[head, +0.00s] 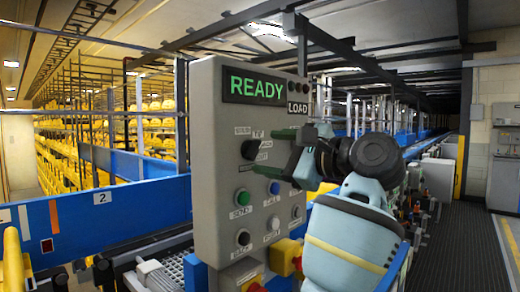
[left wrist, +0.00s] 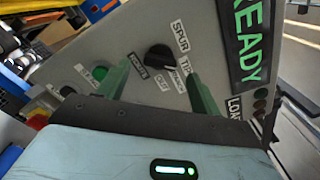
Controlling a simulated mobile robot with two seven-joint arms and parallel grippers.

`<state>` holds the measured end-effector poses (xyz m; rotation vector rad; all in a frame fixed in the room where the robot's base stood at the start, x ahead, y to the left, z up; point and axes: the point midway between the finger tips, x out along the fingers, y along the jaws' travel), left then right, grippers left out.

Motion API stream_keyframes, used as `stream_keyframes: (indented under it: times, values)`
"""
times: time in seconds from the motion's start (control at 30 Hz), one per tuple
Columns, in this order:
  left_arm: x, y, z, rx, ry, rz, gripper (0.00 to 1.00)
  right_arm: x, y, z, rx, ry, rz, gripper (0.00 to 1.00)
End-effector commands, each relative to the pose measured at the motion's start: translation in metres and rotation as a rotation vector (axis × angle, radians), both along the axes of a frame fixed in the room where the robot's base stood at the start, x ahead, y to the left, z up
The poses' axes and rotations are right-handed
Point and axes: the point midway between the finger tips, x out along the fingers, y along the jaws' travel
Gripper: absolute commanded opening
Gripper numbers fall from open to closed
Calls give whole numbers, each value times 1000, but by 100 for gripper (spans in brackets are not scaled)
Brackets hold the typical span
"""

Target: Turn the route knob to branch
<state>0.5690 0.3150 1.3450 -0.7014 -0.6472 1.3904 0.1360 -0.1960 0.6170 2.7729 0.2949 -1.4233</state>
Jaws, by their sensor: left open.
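The black route knob (head: 250,149) sits on the grey control panel (head: 207,105), under a lit green READY display (head: 254,86). In the left wrist view the knob (left wrist: 160,58) shows between my finger tips, with small white labels around it. Which label the knob points at cannot be told. My left gripper (head: 266,153) is open in front of the panel, its green fingers (left wrist: 158,72) on either side of the knob. Whether they touch it cannot be told. My right gripper is out of view.
Below the knob are a green button (head: 242,197), a blue button (head: 275,188) and several other controls. A blue conveyor rail (head: 100,208) runs left behind the panel. Open floor (head: 455,215) lies at the right.

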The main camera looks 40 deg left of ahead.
Motion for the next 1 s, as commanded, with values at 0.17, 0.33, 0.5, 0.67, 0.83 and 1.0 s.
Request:
stream_keyframes:
  times: [0.17, 0.33, 0.5, 0.67, 0.83, 1.0]
  values:
    - [1, 24, 2, 2, -1, 1, 65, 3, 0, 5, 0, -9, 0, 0]
    - [2, 35, 1, 1, -1, -1, 65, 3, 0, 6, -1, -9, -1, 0]
    - [3, 38, 1, 1, -1, -1, 65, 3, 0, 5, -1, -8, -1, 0]
    - [3, 37, 0, 1, 0, -1, 62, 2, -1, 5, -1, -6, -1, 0]
    - [3, 37, 0, 1, 0, -1, 39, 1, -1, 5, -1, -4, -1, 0]
    - [3, 37, 0, 1, 0, -1, 21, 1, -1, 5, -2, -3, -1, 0]
